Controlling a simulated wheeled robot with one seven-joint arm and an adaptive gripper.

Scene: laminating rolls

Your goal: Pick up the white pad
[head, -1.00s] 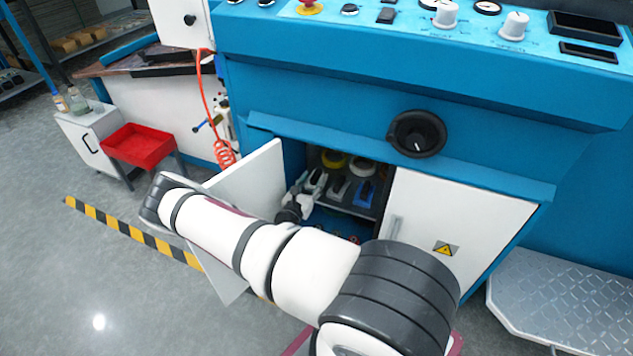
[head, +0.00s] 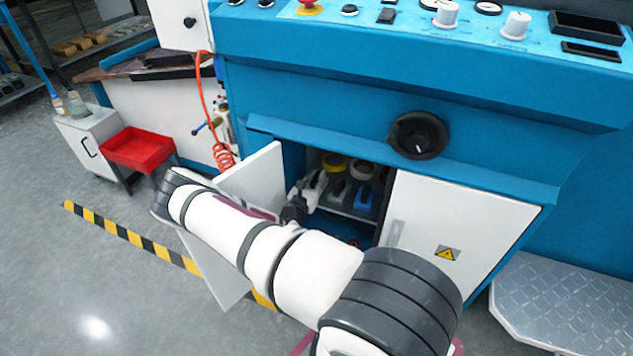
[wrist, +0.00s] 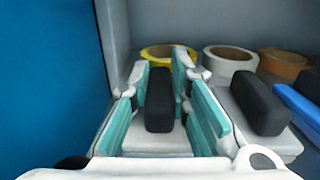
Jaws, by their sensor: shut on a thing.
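The white pad (wrist: 157,144) has a black block-shaped handle (wrist: 159,98) on top and is in the wrist view's middle. My gripper (wrist: 160,88) is around the handle, its teal finger pads on either side, and is shut on the pad. In the head view my gripper (head: 309,188) reaches into the open cabinet at the left of the shelf. The held pad is mostly hidden there by my gripper.
A second white pad with black handle (wrist: 258,103) and a blue item (wrist: 298,103) stand right. Yellow (wrist: 168,54), white (wrist: 230,59) and brown (wrist: 284,63) tape rolls lie behind. A blue wall (wrist: 50,80) is close left. The open cabinet door (head: 250,185) stands beside my arm.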

